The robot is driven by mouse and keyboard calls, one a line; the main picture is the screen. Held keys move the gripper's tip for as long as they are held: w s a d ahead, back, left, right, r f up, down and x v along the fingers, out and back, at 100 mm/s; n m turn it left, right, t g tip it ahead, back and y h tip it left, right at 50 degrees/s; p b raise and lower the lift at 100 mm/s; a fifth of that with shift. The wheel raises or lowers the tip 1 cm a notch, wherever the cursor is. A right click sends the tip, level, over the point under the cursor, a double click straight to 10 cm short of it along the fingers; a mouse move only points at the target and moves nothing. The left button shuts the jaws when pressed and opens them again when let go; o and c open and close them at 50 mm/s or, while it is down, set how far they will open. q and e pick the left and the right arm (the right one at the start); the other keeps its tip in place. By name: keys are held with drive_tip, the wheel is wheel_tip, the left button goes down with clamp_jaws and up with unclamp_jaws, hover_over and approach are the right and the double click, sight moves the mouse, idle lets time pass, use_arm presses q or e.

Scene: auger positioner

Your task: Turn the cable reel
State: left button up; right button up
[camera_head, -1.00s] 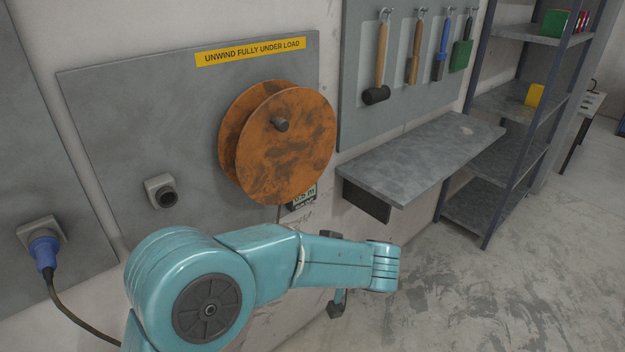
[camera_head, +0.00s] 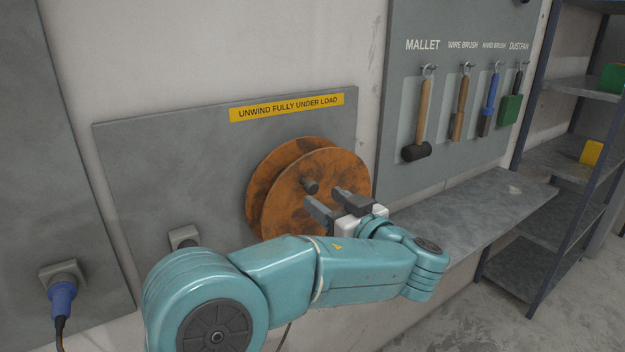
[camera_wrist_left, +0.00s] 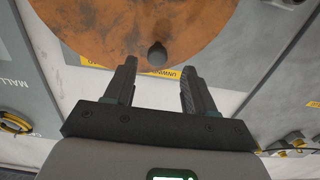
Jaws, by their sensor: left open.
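The cable reel (camera_head: 290,205) is an orange-brown, stained double disc on a grey wall panel (camera_head: 150,190). A short dark peg (camera_head: 310,186) sticks out of its front disc. My left gripper (camera_head: 328,204) is in front of the reel's lower right part, with its fingers apart and empty. In the left wrist view the reel (camera_wrist_left: 120,25) fills the top, and the peg (camera_wrist_left: 157,54) lies just beyond and between the open fingertips (camera_wrist_left: 159,70). I see no clear contact. My arm hides the reel's lower edge. My right gripper does not show.
A yellow label (camera_head: 287,108) reads "UNWIND FULLY UNDER LOAD". A grey shelf (camera_head: 475,210) juts out to the right of my gripper, below a tool board with a mallet (camera_head: 417,150). A blue plug (camera_head: 62,297) with a cable sits at left. A shelving rack stands far right.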

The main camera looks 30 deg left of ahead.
sight(314, 190)
use_arm(q)
drive_tip(key=p+x, duration=0.1)
drive_tip(key=x, duration=0.4)
drive_tip(key=shift+w+a+r+p, duration=0.1)
drive_tip(key=shift+w+a+p, duration=0.1)
drive_tip(key=shift+a+p, duration=0.15)
drive_tip(key=shift+w+a, duration=0.2)
drive_tip(key=shift+a, duration=0.05)
drive_tip(key=shift+d, duration=0.1)
clamp_jaws()
